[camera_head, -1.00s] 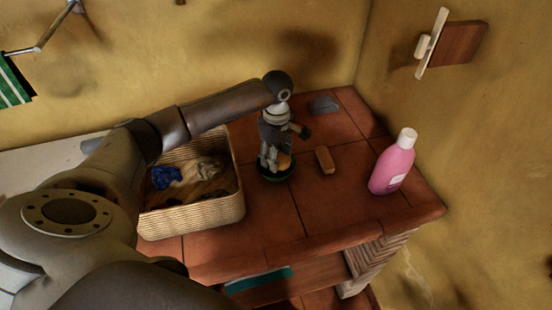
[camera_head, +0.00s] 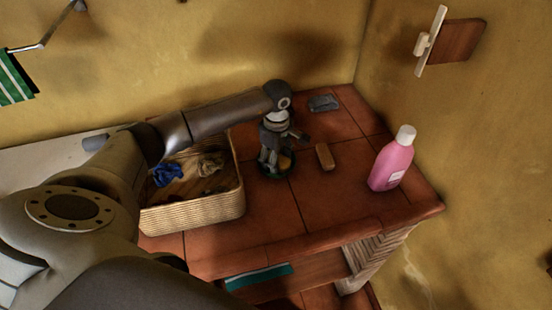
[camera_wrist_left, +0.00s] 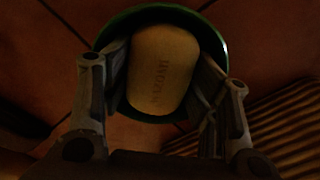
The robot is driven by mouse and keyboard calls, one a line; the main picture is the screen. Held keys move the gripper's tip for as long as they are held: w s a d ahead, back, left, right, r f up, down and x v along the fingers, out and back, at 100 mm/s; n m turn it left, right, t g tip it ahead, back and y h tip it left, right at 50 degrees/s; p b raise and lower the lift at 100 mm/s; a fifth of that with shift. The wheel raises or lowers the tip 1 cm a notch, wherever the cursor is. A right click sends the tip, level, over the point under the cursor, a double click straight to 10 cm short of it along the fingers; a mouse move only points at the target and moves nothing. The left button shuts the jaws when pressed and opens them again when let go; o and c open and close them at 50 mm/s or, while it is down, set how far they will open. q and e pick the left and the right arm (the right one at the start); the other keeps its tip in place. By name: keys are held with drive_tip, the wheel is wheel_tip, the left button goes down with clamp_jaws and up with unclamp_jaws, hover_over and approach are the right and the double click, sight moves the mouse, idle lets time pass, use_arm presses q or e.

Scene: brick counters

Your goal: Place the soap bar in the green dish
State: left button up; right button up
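The green dish (camera_head: 277,177) stands on the tiled counter, just right of the wicker basket. In the left wrist view the pale soap bar (camera_wrist_left: 163,70) lies over the dish (camera_wrist_left: 216,45), its stamped face toward the camera. A bit of the soap shows beside my fingers in the head view (camera_head: 284,162). My left gripper (camera_head: 275,165) points down over the dish. Its fingers (camera_wrist_left: 165,80) flank the soap very closely on both sides; the dark view does not show whether they press on it. My right gripper is not in view.
The wicker basket (camera_head: 195,215) with crumpled cloths (camera_head: 168,175) is left of the dish. A brown block (camera_head: 325,157), a grey item (camera_head: 323,103) and a pink bottle (camera_head: 392,163) stand to the right. The counter's front middle (camera_head: 262,215) is clear.

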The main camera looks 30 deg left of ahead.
use_arm(q)
drive_tip(key=shift+s+d+f, duration=0.1)
drive_tip(key=shift+s+f, duration=0.1)
drive_tip(key=shift+f, duration=0.5)
drive_tip(key=shift+r+p, duration=0.45)
drive_tip(key=shift+p, duration=0.05)
wheel_tip(320, 180, up, 13)
drive_tip(key=b, duration=0.3)
drive_tip(key=shift+w, duration=0.3)
